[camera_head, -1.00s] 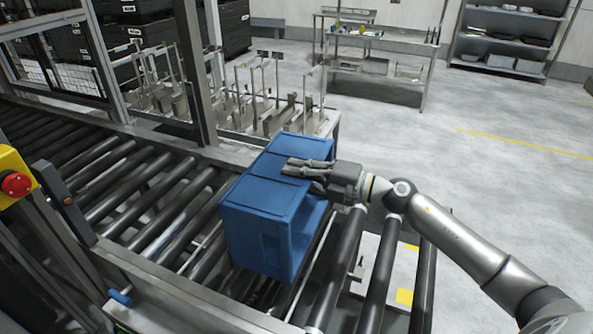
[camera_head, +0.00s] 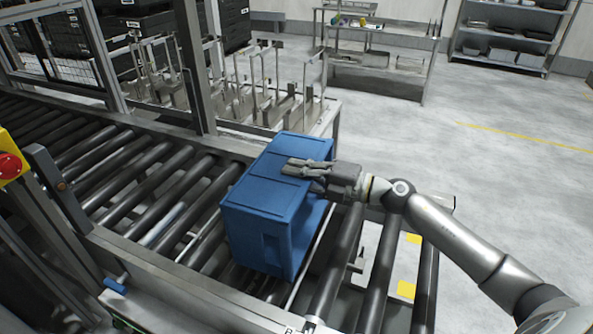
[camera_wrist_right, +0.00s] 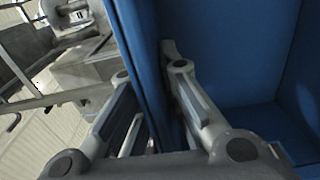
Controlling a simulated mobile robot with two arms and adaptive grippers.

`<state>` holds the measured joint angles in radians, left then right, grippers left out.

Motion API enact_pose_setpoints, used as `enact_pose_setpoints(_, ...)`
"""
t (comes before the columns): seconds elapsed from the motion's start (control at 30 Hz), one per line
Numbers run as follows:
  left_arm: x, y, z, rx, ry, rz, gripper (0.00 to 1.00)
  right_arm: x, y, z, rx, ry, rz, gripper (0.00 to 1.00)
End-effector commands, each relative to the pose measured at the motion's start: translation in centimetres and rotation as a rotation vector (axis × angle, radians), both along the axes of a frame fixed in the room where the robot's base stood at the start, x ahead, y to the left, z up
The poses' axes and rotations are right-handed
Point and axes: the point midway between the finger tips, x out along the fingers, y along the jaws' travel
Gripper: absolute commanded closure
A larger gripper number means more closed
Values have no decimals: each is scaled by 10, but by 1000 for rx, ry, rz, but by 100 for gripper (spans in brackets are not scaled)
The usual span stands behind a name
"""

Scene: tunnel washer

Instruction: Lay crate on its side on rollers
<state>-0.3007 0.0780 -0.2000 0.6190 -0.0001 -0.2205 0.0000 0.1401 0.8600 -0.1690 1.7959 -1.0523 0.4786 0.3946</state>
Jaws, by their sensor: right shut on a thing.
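A blue crate (camera_head: 262,214) lies on its side on the roller conveyor (camera_head: 146,203), its open side facing right towards my right arm. My right gripper (camera_head: 290,168) is shut on the crate's upper wall, near its right edge. In the right wrist view the gripper's fingers (camera_wrist_right: 160,95) stand on either side of the blue wall (camera_wrist_right: 150,50). The crate's inside (camera_wrist_right: 255,60) shows on the right there. The contact under the crate is partly hidden. My left gripper is not in view.
A metal rack with upright posts (camera_head: 262,95) stands behind the crate. A yellow box with a red button (camera_head: 10,166) is at the left edge. Bare rollers (camera_head: 375,275) lie to the right. A workbench (camera_head: 380,60) and shelf (camera_head: 510,30) stand at the back, with open floor around.

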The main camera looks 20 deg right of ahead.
Motion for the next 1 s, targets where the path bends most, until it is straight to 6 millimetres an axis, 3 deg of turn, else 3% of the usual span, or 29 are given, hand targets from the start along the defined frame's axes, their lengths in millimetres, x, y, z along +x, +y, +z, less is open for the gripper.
enact_pose_setpoints(0.13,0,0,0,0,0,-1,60,0,0,2,2,-4,-1,100)
enact_pose_setpoints(0.17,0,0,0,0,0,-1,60,0,0,2,2,-4,-1,89)
enact_pose_setpoints(0.33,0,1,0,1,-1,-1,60,0,0,2,1,-3,-1,68)
enact_pose_setpoints(0.73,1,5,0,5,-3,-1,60,-2,-2,-1,-1,3,0,68)
enact_pose_setpoints(1.0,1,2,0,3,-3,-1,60,-24,-21,-1,-2,4,-1,68)
